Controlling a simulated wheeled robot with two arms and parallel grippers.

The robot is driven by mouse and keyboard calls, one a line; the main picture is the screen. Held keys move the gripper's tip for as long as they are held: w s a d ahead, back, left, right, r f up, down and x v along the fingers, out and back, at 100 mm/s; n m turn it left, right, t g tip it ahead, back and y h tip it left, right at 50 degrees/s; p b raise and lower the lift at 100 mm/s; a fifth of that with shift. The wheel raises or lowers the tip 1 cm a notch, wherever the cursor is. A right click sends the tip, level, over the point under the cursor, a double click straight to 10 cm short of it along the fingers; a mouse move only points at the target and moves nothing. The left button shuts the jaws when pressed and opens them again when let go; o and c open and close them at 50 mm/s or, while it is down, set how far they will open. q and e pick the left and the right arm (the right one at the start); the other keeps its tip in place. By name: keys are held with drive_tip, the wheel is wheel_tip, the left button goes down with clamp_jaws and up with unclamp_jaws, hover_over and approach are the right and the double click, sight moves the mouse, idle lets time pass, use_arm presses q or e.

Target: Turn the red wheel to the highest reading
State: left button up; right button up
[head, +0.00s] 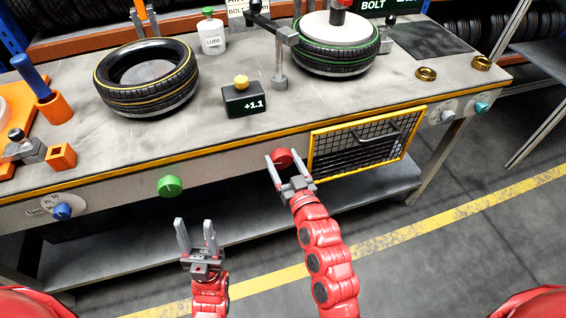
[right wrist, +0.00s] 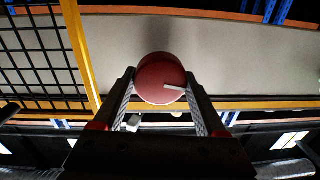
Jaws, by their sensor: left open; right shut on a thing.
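The red wheel (head: 283,157) is a round knob on the front face of the workbench, just left of the yellow-framed mesh panel. My right gripper (head: 288,172) is shut on it, one finger on each side. In the right wrist view the red wheel (right wrist: 161,78) sits between the fingertips, with a white pointer mark directed to the right. A small black box (head: 244,98) with a yellow knob on top stands on the bench and its display reads +1.1. My left gripper (head: 197,238) is open and empty, in front of the bench and below the green knob.
A green knob (head: 170,186) and a blue knob (head: 62,211) are on the bench front to the left. The yellow-framed mesh panel (head: 366,142) is close at the right of my right gripper. Tyres (head: 148,77) and a LUBE bottle (head: 211,35) stand on the bench top.

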drive_tip(key=o, duration=1.3)
drive_tip(key=shift+s+d+f, duration=0.15)
drive_tip(key=shift+s+d, duration=0.05)
drive_tip(key=shift+s, duration=0.3)
drive_tip(key=p+v, duration=0.1)
drive_tip(key=v, duration=1.5)
drive_tip(key=shift+s+r+p, duration=0.15)
drive_tip(key=shift+r+p, duration=0.05)
drive_tip(key=shift+p, duration=0.1)
